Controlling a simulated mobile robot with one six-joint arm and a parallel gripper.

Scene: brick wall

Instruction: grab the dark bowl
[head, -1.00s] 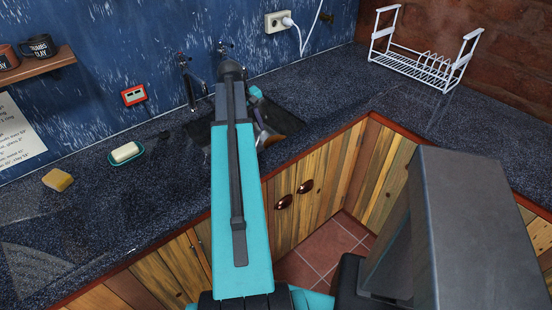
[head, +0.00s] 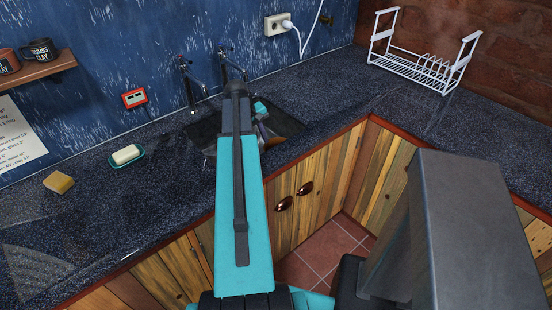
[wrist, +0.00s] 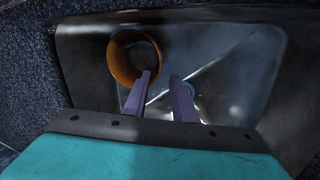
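A round vessel with an orange-brown rim and shadowed inside, seemingly the bowl (wrist: 122,72), lies in the sink at the upper left of the wrist view. Its mouth faces the camera. My gripper (wrist: 161,75) points down into the sink with its two purple fingers apart and nothing clearly held. The left fingertip overlaps the bowl's lower right edge, and the right fingertip is to the right of the bowl. I cannot tell whether they touch. In the head view my arm covers part of the sink, and the bowl is mostly hidden.
The dark sink (wrist: 235,60) has walls close around my gripper. Two taps (head: 190,85) stand behind it. A soap dish (head: 126,156) and a sponge (head: 59,183) lie on the counter to the left. A white dish rack (head: 425,65) stands at the back right.

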